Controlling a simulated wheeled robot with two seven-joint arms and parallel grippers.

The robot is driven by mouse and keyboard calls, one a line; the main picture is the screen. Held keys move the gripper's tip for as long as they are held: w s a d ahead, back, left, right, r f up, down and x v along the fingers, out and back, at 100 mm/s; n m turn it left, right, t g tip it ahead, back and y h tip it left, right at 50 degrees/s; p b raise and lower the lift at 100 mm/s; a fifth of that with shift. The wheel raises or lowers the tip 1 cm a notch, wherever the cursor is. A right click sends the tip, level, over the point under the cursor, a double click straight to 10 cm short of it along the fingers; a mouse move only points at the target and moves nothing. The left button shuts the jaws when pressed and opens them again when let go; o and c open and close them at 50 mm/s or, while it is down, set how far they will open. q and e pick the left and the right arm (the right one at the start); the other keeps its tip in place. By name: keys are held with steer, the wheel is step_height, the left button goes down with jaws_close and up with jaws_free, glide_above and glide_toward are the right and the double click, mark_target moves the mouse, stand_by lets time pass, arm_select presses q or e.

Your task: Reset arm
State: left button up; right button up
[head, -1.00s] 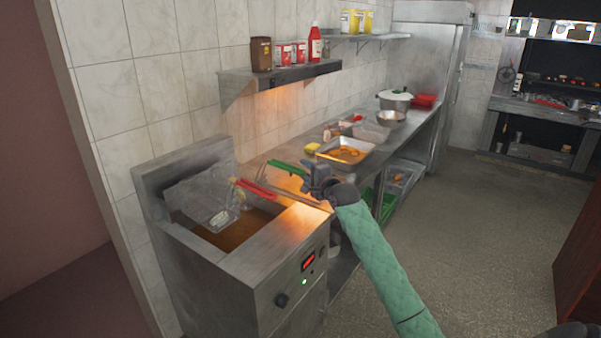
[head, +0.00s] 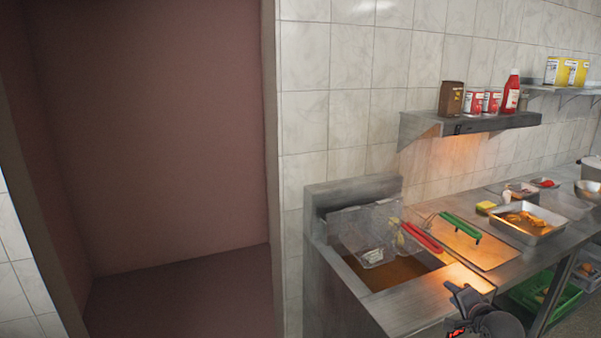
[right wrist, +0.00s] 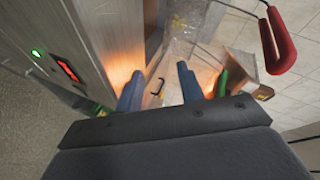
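My right gripper (head: 458,306) is at the bottom right of the head view, in front of and close to the fryer (head: 350,288). In the right wrist view its two blue-grey fingers (right wrist: 160,90) stand apart with nothing between them, so it is open and empty. A red-handled fry basket (head: 375,240) sits in the fryer. Its red handle (right wrist: 281,42) shows at the upper right of the right wrist view, apart from my fingers. My left gripper is in neither view.
A green-handled basket (head: 460,228) lies on the counter right of the fryer. A metal tray (head: 531,238) holds orange-brown food. A wall shelf (head: 470,124) carries several cans and a red bottle. A green crate (head: 540,296) stands below the counter.

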steer(key=s+a+f+n+g, duration=0.3)
steer(key=s+a+f+n, duration=0.2)
steer(key=s+a+f, duration=0.5)
steer(key=s+a+f+n+g, duration=0.3)
steer(key=s+a, duration=0.1)
steer(key=s, duration=0.6)
steer(key=s+a+f+n+g, duration=0.2)
steer(key=s+a+f+n, duration=0.15)
steer(key=s, duration=0.65)
steer(key=s+a+f+n+g, duration=0.3)
steer(key=s+a, duration=0.1)
steer(key=s, duration=0.6)
steer(key=s+f+x, duration=0.1)
steer(key=s+x, duration=0.2)
steer(key=x, duration=1)
steer(key=s+x, duration=0.2)
steer(key=x, duration=1.1)
steer(key=s+f, duration=0.4)
steer(key=f, duration=0.7)
steer(key=s+f+g, duration=0.1)
steer(key=s+f, duration=0.3)
steer(key=f, duration=0.7)
steer(key=shift+s+f, duration=0.15)
